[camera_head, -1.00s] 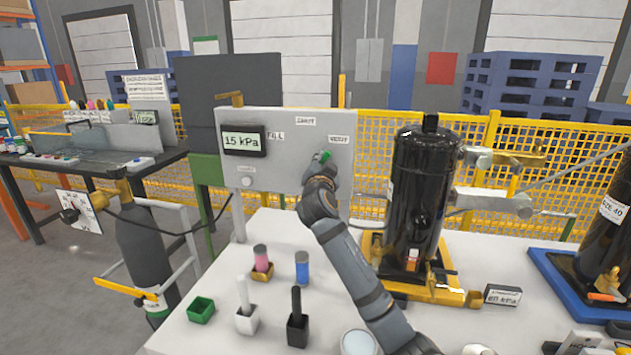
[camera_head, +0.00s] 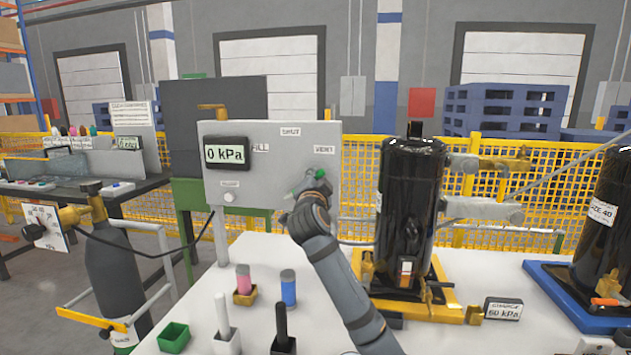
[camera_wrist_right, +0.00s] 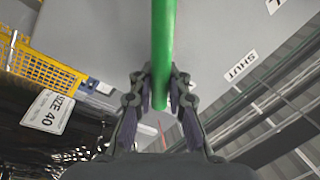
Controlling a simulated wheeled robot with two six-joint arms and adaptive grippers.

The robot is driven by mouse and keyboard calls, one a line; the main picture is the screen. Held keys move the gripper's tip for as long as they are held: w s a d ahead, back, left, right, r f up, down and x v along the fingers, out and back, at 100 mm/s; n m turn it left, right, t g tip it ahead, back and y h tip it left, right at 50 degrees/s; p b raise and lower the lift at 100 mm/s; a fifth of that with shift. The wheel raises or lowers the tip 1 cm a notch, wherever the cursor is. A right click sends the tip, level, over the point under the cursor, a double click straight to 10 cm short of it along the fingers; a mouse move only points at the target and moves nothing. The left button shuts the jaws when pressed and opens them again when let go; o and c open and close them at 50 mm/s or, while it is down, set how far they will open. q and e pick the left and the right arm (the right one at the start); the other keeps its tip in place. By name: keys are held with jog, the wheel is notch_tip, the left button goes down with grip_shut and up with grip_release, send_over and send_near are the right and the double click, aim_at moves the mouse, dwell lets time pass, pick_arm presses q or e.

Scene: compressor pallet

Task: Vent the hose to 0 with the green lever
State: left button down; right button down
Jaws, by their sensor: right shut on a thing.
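The grey valve panel (camera_head: 265,190) stands at the back of the white table. Its display (camera_head: 226,153) reads 0 kPa. The green lever (camera_head: 318,174) is on the panel's right side, just below the VENT label (camera_head: 324,149). My right gripper (camera_head: 314,187) is shut on the green lever. In the right wrist view the green lever (camera_wrist_right: 163,50) runs down from the top edge and ends between the fingers (camera_wrist_right: 160,100). The SHUT label (camera_wrist_right: 240,65) lies to its right there. In the head view my gripper partly hides the lever. My left gripper is not in view.
A black compressor (camera_head: 408,220) on a yellow base stands right of my arm. A charge display (camera_head: 503,309) beside it reads 60 kPa. Pink (camera_head: 243,280) and blue (camera_head: 288,288) cylinders and small holders stand in front of the panel. A gas bottle (camera_head: 112,275) stands at left.

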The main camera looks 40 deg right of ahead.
jog(key=shift+f, duration=0.1)
jog(key=c, duration=1.3)
grip_release()
jog(key=shift+a, duration=0.2)
jog(key=shift+d, duration=0.1)
jog(key=shift+r, duration=0.3)
notch_tip(320, 180, up, 10)
jog(key=shift+f, duration=0.15)
